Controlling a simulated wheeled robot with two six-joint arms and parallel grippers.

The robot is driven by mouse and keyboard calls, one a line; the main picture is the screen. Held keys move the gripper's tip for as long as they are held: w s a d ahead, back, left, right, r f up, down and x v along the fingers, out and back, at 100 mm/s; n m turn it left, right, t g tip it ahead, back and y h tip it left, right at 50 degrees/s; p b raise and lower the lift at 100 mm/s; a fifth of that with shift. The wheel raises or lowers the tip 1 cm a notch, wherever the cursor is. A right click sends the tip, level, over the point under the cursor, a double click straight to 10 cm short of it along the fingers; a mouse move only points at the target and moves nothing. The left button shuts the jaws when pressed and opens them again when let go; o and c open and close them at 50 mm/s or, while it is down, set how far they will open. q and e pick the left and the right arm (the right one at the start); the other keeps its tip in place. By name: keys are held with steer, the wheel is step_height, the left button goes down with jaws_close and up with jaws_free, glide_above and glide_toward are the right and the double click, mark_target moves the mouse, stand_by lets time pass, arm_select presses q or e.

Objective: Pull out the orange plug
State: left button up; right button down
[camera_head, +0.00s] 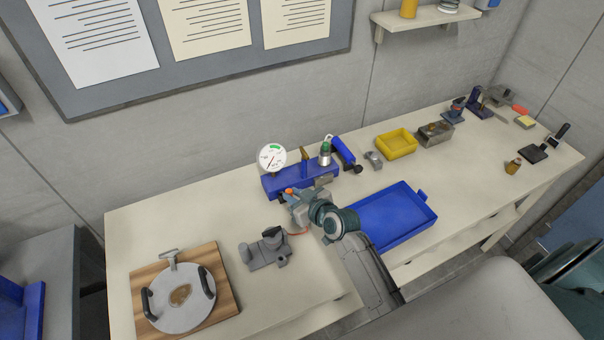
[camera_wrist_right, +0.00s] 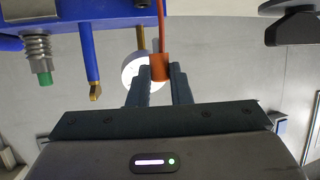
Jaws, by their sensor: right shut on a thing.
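The orange plug (camera_wrist_right: 160,67) sits between the fingertips of my right gripper in the right wrist view, with a red-orange cord running up from it. In the head view the plug shows as a small orange spot (camera_head: 289,191) at the fingertips of my right gripper (camera_head: 291,195), which is shut on it. The gripper is at the front of a blue block (camera_head: 272,187) that carries a white gauge (camera_head: 271,158) and a green-topped fitting (camera_head: 325,152). My left gripper is not in view.
A blue tray (camera_head: 423,222) lies right of my right arm. A grey fixture (camera_head: 264,252) stands left of it, and a wooden board (camera_head: 228,298) with a round plate is at far left. A yellow bin (camera_head: 397,143) and several tools stand along the back right.

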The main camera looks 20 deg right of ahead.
steer(key=s, duration=1.3)
steer(key=shift+s, duration=0.3)
stand_by(0.3)
steer(key=a+b, duration=0.1)
steer(key=a, duration=0.7)
stand_by(0.6)
